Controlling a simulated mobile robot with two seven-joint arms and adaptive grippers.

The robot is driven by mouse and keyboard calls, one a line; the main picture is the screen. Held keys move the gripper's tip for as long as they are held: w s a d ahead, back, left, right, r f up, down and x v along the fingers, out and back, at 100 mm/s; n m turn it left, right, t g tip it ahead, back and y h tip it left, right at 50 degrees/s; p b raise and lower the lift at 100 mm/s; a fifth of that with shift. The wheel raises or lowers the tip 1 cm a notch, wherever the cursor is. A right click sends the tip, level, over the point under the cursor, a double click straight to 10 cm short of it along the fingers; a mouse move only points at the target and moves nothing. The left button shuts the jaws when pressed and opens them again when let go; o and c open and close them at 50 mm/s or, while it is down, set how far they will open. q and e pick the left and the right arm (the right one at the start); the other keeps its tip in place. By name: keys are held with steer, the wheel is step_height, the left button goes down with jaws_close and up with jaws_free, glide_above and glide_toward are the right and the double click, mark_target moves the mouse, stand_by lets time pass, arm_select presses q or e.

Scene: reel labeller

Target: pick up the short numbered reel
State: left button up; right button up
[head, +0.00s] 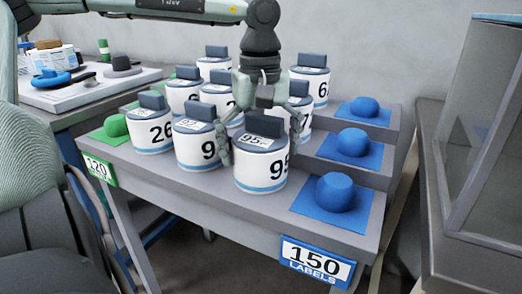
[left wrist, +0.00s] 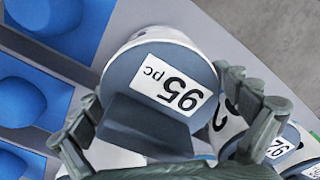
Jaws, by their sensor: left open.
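A white reel with a blue band, a dark top block and the label "95 pc" (head: 260,178) stands upright at the front of the grey stepped stand. It also shows in the left wrist view (left wrist: 150,48), its label facing the camera. My left gripper (head: 262,125) is open above and around the top of this reel. In the left wrist view its fingers (left wrist: 165,118) are spread to either side of the dark block, with nothing clamped between them. My right gripper is not in view.
Several similar numbered reels, such as 26 (head: 150,132) and one starting with 9 (head: 196,148), stand close on the left and behind. Blue domes on blue pads (head: 335,192) line the right steps. A "150 LABELS" sign (head: 316,262) hangs at the front edge.

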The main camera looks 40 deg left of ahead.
arm_select(q)
steer(key=c, duration=1.1)
steer(key=shift+r, duration=0.1)
